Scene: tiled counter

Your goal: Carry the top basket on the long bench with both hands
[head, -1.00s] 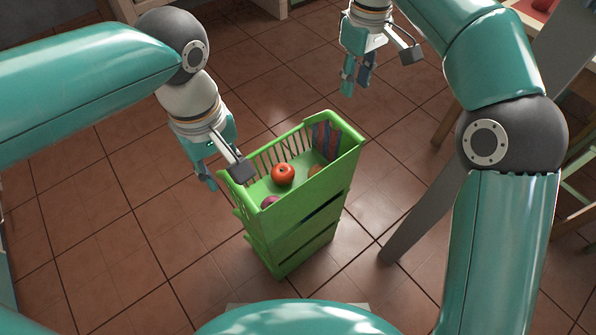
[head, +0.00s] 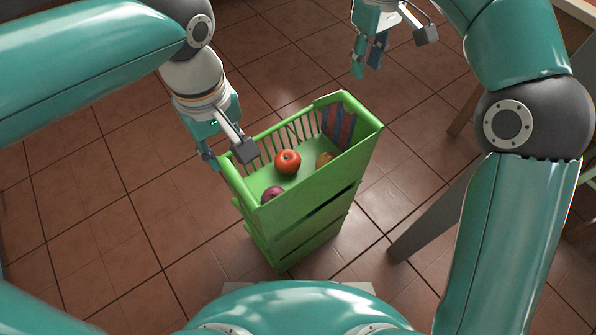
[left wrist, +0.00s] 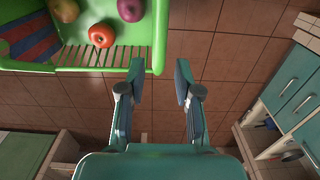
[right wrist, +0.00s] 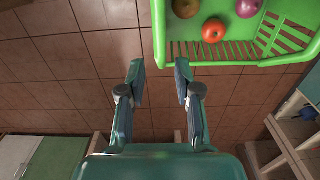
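The top basket (head: 315,173) is a green slatted crate on a stack of like crates on the floor. It holds a red tomato-like fruit (head: 288,162), a purple onion-like item (head: 272,195), a yellowish fruit (head: 324,158) and a striped cloth (head: 338,122). My left gripper (head: 211,158) is open and empty beside its left end; the basket (left wrist: 150,40) shows at the upper left of the left wrist view. My right gripper (head: 364,62) is open and empty beyond its far right end; the right wrist view shows the basket (right wrist: 240,66) at upper right. I cannot identify the long bench.
The tiled floor (head: 110,220) is clear left of the stack. A grey slanted panel (head: 430,222) stands to its right, partly behind my right arm. Teal-fronted cabinets (left wrist: 290,100) show at the right of the left wrist view.

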